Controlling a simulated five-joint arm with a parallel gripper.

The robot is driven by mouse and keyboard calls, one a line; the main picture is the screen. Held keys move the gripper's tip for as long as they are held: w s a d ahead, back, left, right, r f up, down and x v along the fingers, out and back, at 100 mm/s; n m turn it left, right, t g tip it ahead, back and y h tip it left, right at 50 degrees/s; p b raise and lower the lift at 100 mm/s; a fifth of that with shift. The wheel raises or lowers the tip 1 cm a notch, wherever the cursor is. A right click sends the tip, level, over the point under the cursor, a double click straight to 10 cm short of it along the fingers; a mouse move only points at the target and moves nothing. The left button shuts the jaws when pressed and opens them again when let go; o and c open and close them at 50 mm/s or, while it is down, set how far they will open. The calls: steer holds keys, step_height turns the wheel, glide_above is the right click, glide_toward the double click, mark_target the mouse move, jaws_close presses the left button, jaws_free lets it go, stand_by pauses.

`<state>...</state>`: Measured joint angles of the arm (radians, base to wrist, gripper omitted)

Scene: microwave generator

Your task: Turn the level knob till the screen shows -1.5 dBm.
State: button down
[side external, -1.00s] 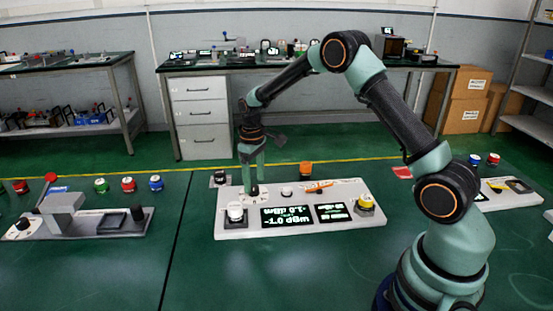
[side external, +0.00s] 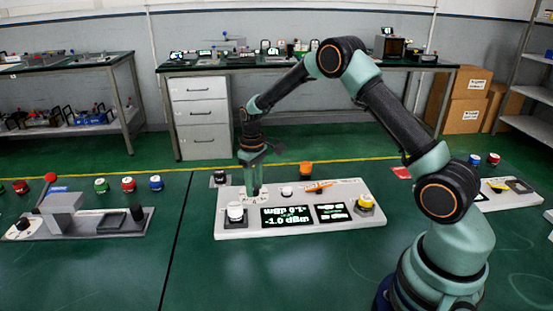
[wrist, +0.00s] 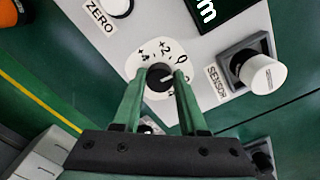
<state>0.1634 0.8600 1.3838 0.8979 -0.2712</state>
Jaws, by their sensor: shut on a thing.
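The level knob (wrist: 160,77) is a small black knob with a pale pointer mark, on a round white dial (wrist: 139,58) with printed numbers such as +2. In the wrist view my gripper (wrist: 160,80) has one green finger on each side of the knob, shut on it. In the side view my gripper (side external: 254,192) points straight down at the back left of the white panel (side external: 370,219), and its fingers mostly hide the knob. The screen (side external: 286,216) is black with pale text; its lower line reads -1.0 dBm.
A white-capped SENSOR connector (wrist: 262,74) stands beside the dial, and a white ZERO button (wrist: 118,6) is nearby. On the panel are a smaller screen (side external: 332,212), an orange lever (side external: 318,186) and a yellow knob (side external: 366,202). An orange button (side external: 306,169) stands behind.

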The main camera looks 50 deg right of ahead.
steer(key=shift+m, duration=0.7)
steer(key=shift+c, duration=2.2)
jaws_free()
steer(key=shift+r, duration=0.1)
step_height(320, 180, up, 12)
